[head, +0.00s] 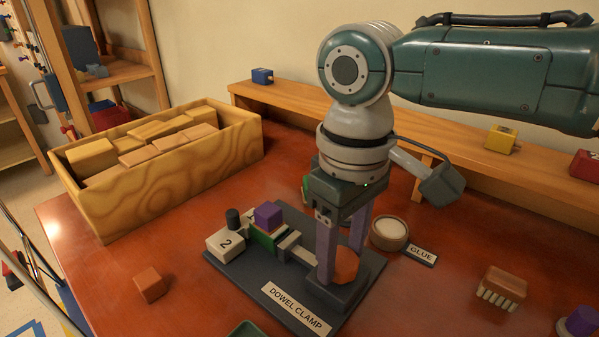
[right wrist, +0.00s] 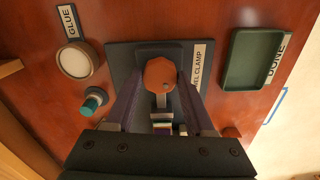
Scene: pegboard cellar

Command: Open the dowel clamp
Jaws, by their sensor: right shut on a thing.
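The dowel clamp (head: 238,271) is a dark grey board on the red-brown bench, with a label reading DOWEL CLAMP (head: 296,308). At its right end is an orange, many-sided knob (head: 346,264), which also shows in the right wrist view (right wrist: 160,74). My right gripper (head: 341,262) points down and is shut on the knob, one finger on each side. At the clamp's other end, a purple block (head: 268,214) sits above a green piece, near a pale block marked 2 (head: 226,243). The fingers hide part of the knob and screw. My left gripper is out of view.
A wooden crate of blocks (head: 245,150) stands at back left. A glue pot (head: 389,233) is just right of the clamp. A loose orange block (head: 150,284) and a brush (head: 502,287) lie nearby. A green DONE tray (right wrist: 232,58) is beside the clamp.

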